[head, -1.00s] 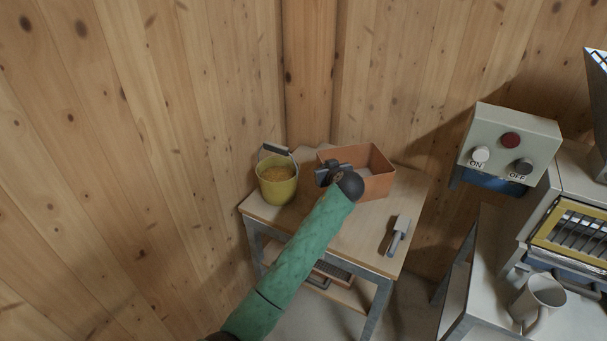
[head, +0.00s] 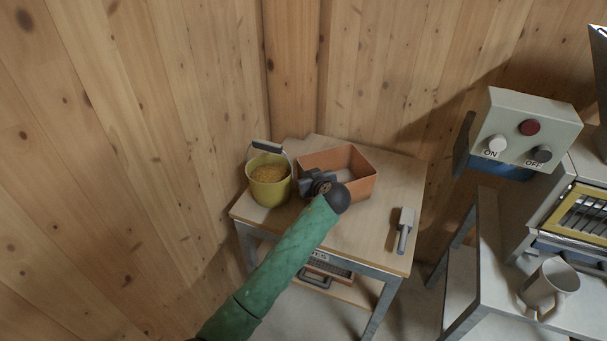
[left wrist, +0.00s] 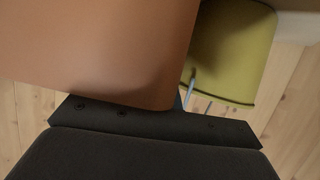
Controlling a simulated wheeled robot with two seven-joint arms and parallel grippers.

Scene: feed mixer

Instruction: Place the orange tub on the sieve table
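The orange tub (head: 358,186) is an open box over the small wooden table (head: 380,245), at its back beside the yellow bucket. My left gripper (head: 314,181) is at the tub's near left side and appears shut on its wall. In the left wrist view the tub (left wrist: 95,45) fills the upper left, close against the dark gripper body. The fingertips are hidden there. I cannot tell whether the tub touches the tabletop. No table in view is clearly the sieve table. My right gripper is not in view.
The yellow bucket (head: 270,190) with grainy feed stands just left of the tub. A scoop-like tool (head: 404,230) lies at the table's right. At right stand a control box (head: 525,130) with ON and OFF buttons, and a grey bench (head: 500,290) with a mug (head: 549,285).

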